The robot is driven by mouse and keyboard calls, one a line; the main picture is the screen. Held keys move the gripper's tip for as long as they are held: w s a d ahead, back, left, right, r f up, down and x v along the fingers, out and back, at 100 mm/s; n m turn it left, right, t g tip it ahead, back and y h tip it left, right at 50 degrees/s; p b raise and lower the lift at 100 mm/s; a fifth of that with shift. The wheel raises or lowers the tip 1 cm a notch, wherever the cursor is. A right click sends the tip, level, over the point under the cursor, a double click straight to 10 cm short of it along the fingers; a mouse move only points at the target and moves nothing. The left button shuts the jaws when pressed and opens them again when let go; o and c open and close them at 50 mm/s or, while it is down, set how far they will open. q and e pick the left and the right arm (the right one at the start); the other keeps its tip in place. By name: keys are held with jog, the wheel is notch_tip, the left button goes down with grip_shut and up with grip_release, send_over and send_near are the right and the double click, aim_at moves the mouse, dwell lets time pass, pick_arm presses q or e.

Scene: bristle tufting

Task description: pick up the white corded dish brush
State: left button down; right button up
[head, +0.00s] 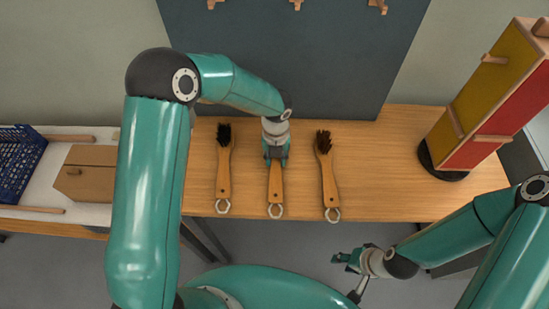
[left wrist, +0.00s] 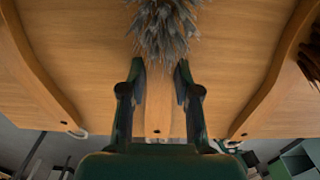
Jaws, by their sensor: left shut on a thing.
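Three wooden brushes lie side by side on the table. The middle brush (head: 275,188) has pale grey-white bristles (left wrist: 165,28) in the left wrist view and a light loop at its handle end. My left gripper (head: 275,153) is over this brush and hides its head in the head view. In the left wrist view its fingers (left wrist: 160,75) are shut on the handle just below the bristles. The left brush (head: 223,174) and the right brush (head: 328,177) have dark bristles. My right gripper (head: 346,261) is low, in front of the table; its jaw state is unclear.
The wooden table (head: 390,180) has bare space right of the brushes. A yellow and red panelled stand (head: 490,100) is at the right. A blue basket (head: 20,160) and a cardboard box (head: 85,172) are at the left. A dark board (head: 290,60) stands behind.

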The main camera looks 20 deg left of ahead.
aim_at(276, 160)
pick_arm(q)
notch_tip(276, 160, up, 20)
jog(key=b, duration=0.1)
dwell(0.4)
dwell(0.6)
